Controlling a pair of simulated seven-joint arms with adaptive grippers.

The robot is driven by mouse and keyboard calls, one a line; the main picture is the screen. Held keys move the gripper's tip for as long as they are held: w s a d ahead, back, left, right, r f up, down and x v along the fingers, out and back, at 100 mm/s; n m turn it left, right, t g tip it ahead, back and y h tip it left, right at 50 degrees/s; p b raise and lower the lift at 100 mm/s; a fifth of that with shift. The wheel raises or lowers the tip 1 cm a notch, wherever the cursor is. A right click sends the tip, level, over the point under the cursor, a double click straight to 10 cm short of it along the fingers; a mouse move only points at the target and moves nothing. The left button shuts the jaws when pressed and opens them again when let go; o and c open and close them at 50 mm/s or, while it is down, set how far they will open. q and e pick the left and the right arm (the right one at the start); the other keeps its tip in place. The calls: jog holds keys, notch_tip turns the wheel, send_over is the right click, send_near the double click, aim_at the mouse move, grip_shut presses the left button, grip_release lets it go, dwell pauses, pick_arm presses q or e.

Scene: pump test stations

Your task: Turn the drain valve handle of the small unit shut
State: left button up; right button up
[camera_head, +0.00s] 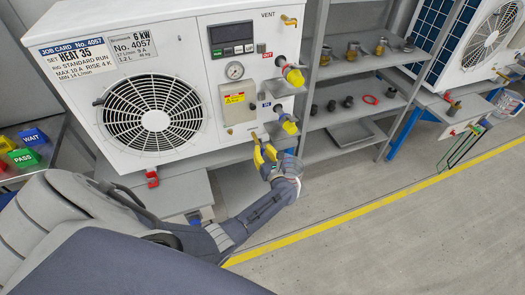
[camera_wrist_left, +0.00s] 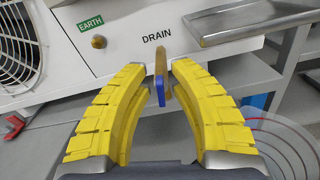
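The drain valve handle (camera_wrist_left: 162,68) is a narrow brass-coloured lever with a blue end, beneath the DRAIN label on the white unit (camera_wrist_left: 110,65). In the wrist view it points out towards the camera. In the head view its brass part shows at the unit's lower front (camera_head: 255,137). My left gripper (camera_wrist_left: 164,82) has two yellow fingers, open, with one on each side of the handle. Small gaps show between the fingers and the handle. In the head view the left gripper (camera_head: 265,154) partly hides the handle. My right gripper is not in view.
A yellow-and-grey fitting (camera_head: 289,124) sits just above right of the gripper, and a metal tray edge (camera_wrist_left: 250,25) juts out at upper right in the wrist view. A shelf rack (camera_head: 350,112) with small parts stands right. Open floor (camera_head: 400,220) lies in front.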

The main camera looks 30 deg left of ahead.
pick_arm(q)
grip_shut()
jog(key=shift+m, duration=0.3)
jog(key=shift+w+d+f+m, duration=0.1)
jog(key=shift+w+f+m, duration=0.05)
jog(key=shift+m, duration=2.4)
jog(key=shift+w+d+f+m, duration=0.1)
jog(key=shift+f+m, duration=0.1)
jog(key=shift+m, duration=2.4)
jog(key=shift+w+d+f+m, duration=0.1)
jog(key=shift+w+f+m, duration=0.05)
jog(key=shift+m, duration=2.4)
jog(key=shift+o, duration=1.2)
grip_release()
